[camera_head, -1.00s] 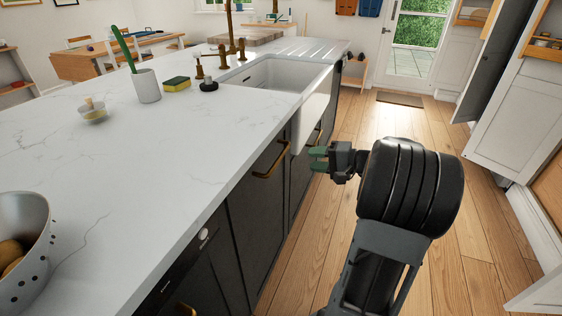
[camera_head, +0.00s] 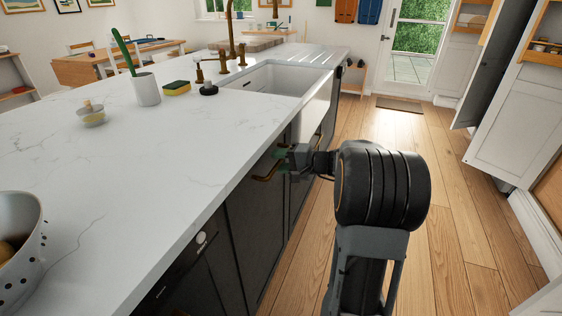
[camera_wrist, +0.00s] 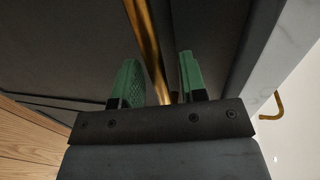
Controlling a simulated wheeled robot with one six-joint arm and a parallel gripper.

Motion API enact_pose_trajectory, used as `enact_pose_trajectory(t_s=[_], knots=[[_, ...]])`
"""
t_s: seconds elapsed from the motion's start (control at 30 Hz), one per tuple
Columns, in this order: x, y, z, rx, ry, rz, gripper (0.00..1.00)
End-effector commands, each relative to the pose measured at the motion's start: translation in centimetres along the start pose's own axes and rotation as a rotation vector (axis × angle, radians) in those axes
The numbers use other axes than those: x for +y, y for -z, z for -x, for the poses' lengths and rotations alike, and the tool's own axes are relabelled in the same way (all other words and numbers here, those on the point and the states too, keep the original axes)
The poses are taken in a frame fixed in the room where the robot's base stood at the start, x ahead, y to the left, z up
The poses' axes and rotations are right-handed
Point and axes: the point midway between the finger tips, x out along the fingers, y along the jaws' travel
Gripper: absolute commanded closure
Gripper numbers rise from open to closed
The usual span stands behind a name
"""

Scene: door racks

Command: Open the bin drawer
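The dark drawer front with a brass handle (camera_head: 268,168) is on the island's side, under the white countertop and near the sink. My gripper (camera_head: 287,160) is at this handle. In the wrist view, the green fingers of my gripper (camera_wrist: 158,85) are apart, with the brass handle bar (camera_wrist: 148,45) running between them. A gap shows between the bar and each finger, most clearly on the left. The drawer front (camera_wrist: 75,45) looks closed in the head view. The lower end of the bar is hidden behind the gripper body.
The countertop (camera_head: 120,170) holds a colander (camera_head: 22,245), a utensil cup (camera_head: 146,90), a small bowl (camera_head: 91,116) and a sponge (camera_head: 176,88). The wooden floor (camera_head: 440,200) to the right is clear. Open cabinet doors (camera_head: 510,140) stand at the far right.

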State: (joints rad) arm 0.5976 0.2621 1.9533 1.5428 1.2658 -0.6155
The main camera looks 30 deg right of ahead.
Motion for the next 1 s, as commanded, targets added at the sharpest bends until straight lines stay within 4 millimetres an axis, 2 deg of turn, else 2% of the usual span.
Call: enact_pose_trajectory(t_s=[0.13, 0.53, 1.0], knots=[[0.0, 0.0, 0.0, 0.0, 0.0, 0.0, 0.63], [0.01, -0.02, 0.0, -0.001, 0.0, 0.0, 1.0], [0.11, 0.4, 0.35, 0.004, -0.001, -0.001, 1.0]])
